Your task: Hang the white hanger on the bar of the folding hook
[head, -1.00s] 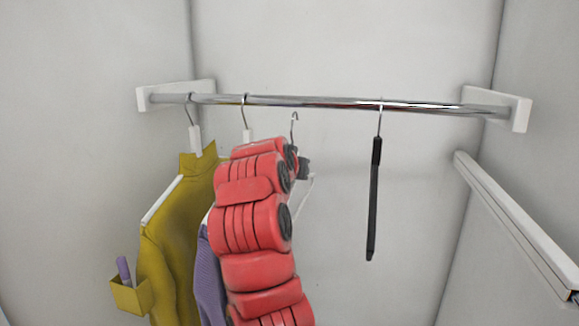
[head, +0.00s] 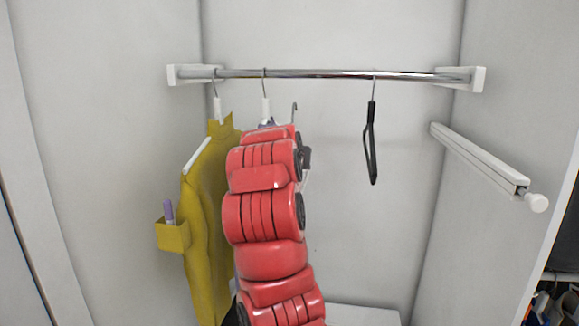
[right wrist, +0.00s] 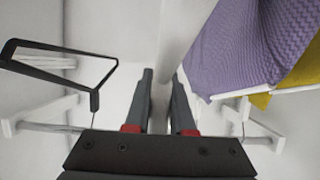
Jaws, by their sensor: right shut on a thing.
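The chrome bar (head: 330,73) runs between two white wall brackets in the head view. The hook of the white hanger (head: 294,112) stands up below the bar, visibly apart from it in the picture. A small white part of this hanger shows beside my red arm; the rest is hidden behind the arm. My right gripper (head: 307,158) is mostly hidden by its own arm and is shut on the white hanger. In the right wrist view its two fingers (right wrist: 163,72) reach forward, and the hanger between them is hard to make out. My left gripper is out of view.
A mustard garment (head: 205,220) and a purple garment (right wrist: 235,50) hang on the left of the bar. A black hanger (head: 371,150) hangs right of centre. The bar between them is free. A white rail (head: 480,155) with a knob is on the right wall.

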